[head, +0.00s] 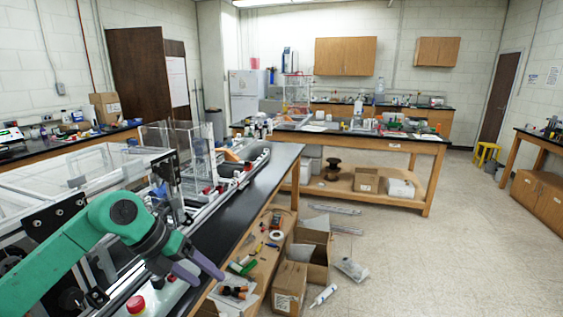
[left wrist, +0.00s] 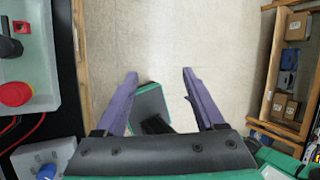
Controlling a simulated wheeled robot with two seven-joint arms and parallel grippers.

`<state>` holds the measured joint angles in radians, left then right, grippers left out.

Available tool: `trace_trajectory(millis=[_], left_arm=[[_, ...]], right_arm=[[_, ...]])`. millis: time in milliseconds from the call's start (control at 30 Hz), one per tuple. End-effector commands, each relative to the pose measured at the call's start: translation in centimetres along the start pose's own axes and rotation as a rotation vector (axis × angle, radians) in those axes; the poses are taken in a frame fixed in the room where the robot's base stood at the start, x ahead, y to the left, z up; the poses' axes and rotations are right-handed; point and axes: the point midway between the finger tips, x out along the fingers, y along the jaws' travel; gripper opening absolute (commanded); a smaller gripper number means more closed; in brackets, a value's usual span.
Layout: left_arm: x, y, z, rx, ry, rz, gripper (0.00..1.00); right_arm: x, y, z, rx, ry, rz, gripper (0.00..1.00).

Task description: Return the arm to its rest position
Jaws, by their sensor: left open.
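My left arm, green with dark joints, comes in from the left in the head view. Its gripper (head: 211,280) has two purple fingers spread apart, at the front edge of the black bench top (head: 255,176). In the left wrist view the gripper (left wrist: 160,76) is open, with nothing between the fingertips but the pale floor (left wrist: 150,30) below. My right gripper is in neither view.
A frame with clear panels (head: 90,165) stands on the bench, behind and beside my left arm. A red button (left wrist: 15,94) sits on a grey box near the bench edge. Open cardboard boxes (head: 290,280) stand on the floor. The floor to the right (head: 430,260) is clear.

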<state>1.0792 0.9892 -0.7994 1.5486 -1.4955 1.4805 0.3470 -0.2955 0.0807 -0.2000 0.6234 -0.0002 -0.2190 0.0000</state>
Motion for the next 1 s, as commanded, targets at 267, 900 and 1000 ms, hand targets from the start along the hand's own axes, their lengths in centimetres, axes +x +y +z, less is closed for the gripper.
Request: trace_trajectory(millis=[267,900,1000], left_arm=[[0.5,-18.4,1.7,-0.140,-0.314,-0.870,0.71],[8.6,11.8,-10.1,-2.542,-0.883,-0.641,0.71],[10.3,12.8,-14.7,-2.690,-0.844,-0.444,0.71]], right_arm=[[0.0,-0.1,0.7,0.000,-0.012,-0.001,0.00],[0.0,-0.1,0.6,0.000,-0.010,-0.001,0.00],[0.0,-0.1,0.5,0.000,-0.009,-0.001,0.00]])
